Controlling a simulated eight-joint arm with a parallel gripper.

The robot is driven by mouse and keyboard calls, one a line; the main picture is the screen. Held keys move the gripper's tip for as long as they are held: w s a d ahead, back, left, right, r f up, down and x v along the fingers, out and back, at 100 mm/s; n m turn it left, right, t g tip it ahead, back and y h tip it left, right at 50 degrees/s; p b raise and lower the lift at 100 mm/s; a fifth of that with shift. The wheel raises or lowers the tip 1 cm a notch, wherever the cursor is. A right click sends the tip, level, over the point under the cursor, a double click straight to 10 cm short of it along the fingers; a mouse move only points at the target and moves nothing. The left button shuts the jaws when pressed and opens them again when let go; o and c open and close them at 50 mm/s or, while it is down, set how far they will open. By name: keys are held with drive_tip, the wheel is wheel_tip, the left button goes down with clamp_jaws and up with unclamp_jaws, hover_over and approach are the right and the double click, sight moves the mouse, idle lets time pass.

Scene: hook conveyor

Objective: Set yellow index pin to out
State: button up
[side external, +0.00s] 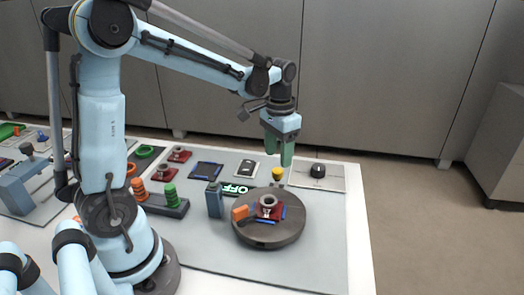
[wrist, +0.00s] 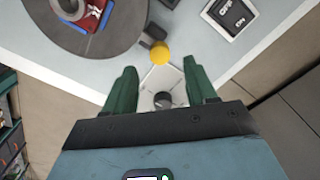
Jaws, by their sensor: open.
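The yellow index pin (side external: 277,174) shows as a round yellow knob on a dark mount at the far edge of the round turntable (side external: 247,232). In the wrist view the yellow knob (wrist: 160,53) lies just beyond the fingertips, in line with the gap between them. My gripper (side external: 284,160) points down with green fingers, above and close to the pin. In the wrist view my gripper (wrist: 160,66) has its fingers spread apart with nothing held. I cannot tell the exact height gap, or whether the pin is in or out.
A red part on a blue pad (side external: 268,208) sits on the turntable, beside an orange block (side external: 240,212). A blue-grey post (side external: 214,200) stands left of it. A light plate with a black knob (side external: 317,171) lies right of the pin.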

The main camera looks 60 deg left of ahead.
sight(278, 170)
drive_tip(key=shift+f, duration=2.7)
clamp_jaws()
